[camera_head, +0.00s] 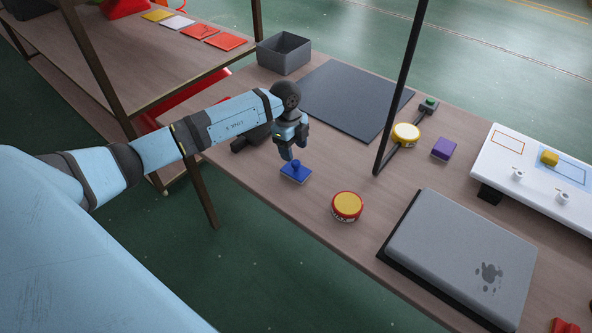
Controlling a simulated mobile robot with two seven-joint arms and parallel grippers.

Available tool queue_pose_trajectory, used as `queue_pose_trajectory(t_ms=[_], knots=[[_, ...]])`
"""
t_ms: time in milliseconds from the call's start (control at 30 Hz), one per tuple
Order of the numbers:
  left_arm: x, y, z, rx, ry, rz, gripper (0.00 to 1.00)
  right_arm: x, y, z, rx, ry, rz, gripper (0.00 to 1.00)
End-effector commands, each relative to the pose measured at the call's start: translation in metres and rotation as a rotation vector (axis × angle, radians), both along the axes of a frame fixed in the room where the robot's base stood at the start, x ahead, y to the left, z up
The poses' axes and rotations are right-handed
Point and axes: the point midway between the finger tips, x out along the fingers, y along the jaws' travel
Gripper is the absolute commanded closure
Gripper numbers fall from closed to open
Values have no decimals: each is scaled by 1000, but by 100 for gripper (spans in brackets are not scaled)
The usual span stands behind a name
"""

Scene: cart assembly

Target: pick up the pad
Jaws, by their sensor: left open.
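A small blue square pad (296,174) with a round knob on top and a pale lower edge lies flat on the wooden table. My left gripper (292,154) points down directly above it, open, with its fingertips close to the knob. I cannot tell whether the fingers touch the knob or are around it. My right gripper is not in view.
A red-rimmed yellow tin (347,205) stands right of the pad.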

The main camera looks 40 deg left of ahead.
Motion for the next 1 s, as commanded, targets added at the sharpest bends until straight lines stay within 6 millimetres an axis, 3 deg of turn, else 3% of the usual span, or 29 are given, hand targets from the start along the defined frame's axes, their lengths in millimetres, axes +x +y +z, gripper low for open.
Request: queue_pose_trajectory(t_ms=[267, 500, 767, 1000], knots=[[-3, -4, -19, -1, 2, 0, 42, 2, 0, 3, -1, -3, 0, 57], [-5, -11, -53, -2, 1, 1, 42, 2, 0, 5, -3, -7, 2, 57], [-5, -11, -57, -1, -1, -1, 42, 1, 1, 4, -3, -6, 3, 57], [-5, -11, -57, -1, -1, -1, 96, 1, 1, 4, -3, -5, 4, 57]])
